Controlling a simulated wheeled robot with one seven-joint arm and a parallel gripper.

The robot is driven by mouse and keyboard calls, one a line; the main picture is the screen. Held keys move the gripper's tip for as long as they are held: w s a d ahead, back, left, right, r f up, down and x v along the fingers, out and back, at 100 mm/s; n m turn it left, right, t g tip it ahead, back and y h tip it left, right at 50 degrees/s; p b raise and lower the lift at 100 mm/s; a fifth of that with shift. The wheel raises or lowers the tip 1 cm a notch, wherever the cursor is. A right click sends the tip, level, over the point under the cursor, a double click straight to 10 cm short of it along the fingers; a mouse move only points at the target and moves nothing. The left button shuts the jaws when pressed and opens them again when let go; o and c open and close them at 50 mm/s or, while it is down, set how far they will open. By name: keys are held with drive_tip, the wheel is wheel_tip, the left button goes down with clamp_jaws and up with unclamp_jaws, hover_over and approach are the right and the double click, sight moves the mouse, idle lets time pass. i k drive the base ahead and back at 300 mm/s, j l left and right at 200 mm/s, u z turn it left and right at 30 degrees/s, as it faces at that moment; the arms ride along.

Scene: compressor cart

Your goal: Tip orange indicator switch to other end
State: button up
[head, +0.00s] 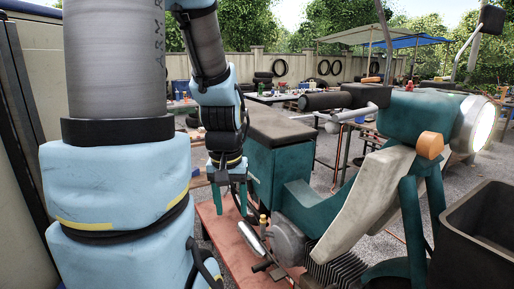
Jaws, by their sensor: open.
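My gripper (229,203) points down with its two teal fingers apart and nothing visible between them. It hangs left of the teal motorbike (325,207), above a reddish bench. An orange rounded indicator part (430,145) sticks out below the bike's headlamp, well to the right of my gripper. The handlebar with a dark grip (328,101) lies between them, higher up. I cannot make out an orange switch on the handlebar, nor which way any switch is tipped.
The reddish bench (226,240) runs under the bike. A dark bin (482,240) stands at the front right. The black seat (283,130) is close to the right of my wrist. Tables with clutter stand behind.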

sight(374, 79)
drive_tip(key=z, duration=1.2)
